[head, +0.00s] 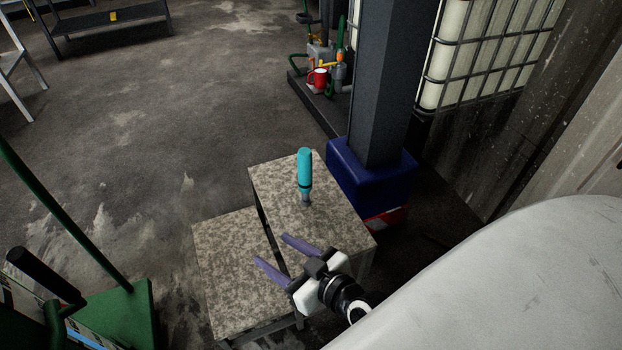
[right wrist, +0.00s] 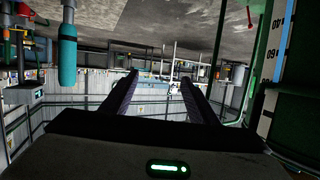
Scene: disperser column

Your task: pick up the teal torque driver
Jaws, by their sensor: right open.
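The teal torque driver (head: 305,168) stands upright, tip down, on the upper top of a mottled two-level stand (head: 272,178). My right gripper (head: 271,249) is open and empty. In the head view it is below and left of the driver, apart from it, with its purple fingers pointing up-left over the stand. The right wrist view is upside down. There the driver (right wrist: 67,55) shows at the upper left, outside the space between the open fingers (right wrist: 160,76). My left gripper is not in view.
A dark column (head: 383,80) with a blue padded base (head: 370,175) stands just behind the stand, to the right. A green cart (head: 125,310) is at the lower left. A caged white tank (head: 490,50) is at the upper right. The floor left of the stand is open.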

